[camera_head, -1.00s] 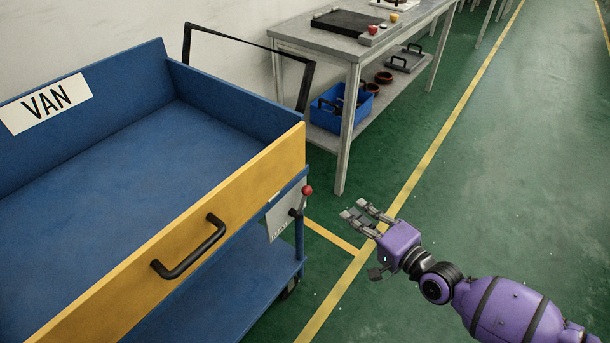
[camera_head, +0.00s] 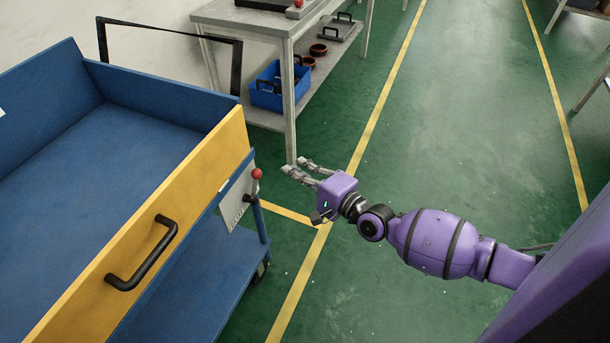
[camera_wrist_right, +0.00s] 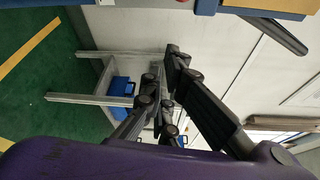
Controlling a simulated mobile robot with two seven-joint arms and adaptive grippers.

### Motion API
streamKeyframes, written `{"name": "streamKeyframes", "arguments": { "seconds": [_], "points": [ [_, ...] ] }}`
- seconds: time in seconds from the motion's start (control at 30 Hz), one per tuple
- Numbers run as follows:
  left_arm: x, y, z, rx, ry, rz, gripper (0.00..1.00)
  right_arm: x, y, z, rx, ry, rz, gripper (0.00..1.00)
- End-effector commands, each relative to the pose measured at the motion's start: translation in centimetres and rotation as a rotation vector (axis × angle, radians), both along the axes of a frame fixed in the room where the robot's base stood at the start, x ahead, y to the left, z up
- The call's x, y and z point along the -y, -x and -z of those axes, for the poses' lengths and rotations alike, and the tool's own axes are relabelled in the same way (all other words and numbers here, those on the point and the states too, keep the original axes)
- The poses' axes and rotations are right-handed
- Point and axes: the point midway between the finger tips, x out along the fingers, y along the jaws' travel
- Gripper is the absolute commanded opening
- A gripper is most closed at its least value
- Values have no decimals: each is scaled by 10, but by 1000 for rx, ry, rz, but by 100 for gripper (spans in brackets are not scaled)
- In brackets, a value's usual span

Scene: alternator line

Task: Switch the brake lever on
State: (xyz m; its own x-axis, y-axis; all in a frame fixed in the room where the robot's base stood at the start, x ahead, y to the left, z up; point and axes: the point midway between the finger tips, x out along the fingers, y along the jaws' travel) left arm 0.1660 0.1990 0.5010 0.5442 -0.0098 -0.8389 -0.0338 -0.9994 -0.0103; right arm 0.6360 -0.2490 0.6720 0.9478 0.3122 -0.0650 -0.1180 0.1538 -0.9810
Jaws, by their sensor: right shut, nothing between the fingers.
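The brake lever (camera_head: 257,174) is a dark stick with a red ball knob. It stands up at the right end of a blue cart (camera_head: 205,262), beside a pale plate (camera_head: 237,203) whose lettering is too small to read. My right gripper (camera_head: 294,167) is a short way right of the red knob in the head view, apart from it. Its fingers are shut and empty, pointing left toward the back. In the right wrist view the fingers (camera_wrist_right: 167,90) show, with the blue cart's edge at the top. My left gripper is out of view.
The cart has a yellow side panel (camera_head: 150,235) with a black handle (camera_head: 142,255). A grey workbench (camera_head: 290,105) stands behind, with a blue crate (camera_head: 275,88) on its lower shelf. Green floor (camera_head: 440,130) with yellow lines is free at the right.

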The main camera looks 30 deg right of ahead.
Motion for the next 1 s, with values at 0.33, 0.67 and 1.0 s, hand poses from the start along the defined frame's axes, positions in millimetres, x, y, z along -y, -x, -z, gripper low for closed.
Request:
{"name": "streamKeyframes", "arguments": {
  "seconds": [0.33, 0.67, 1.0],
  "points": [
    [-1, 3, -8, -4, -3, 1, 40, -31, -35, -3, -2, -4, 0, 0],
    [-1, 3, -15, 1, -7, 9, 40, -47, -23, -4, -1, 1, 0, 0],
    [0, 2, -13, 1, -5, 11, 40, -47, -22, -4, 1, 4, 0, 0]
  ]
}}
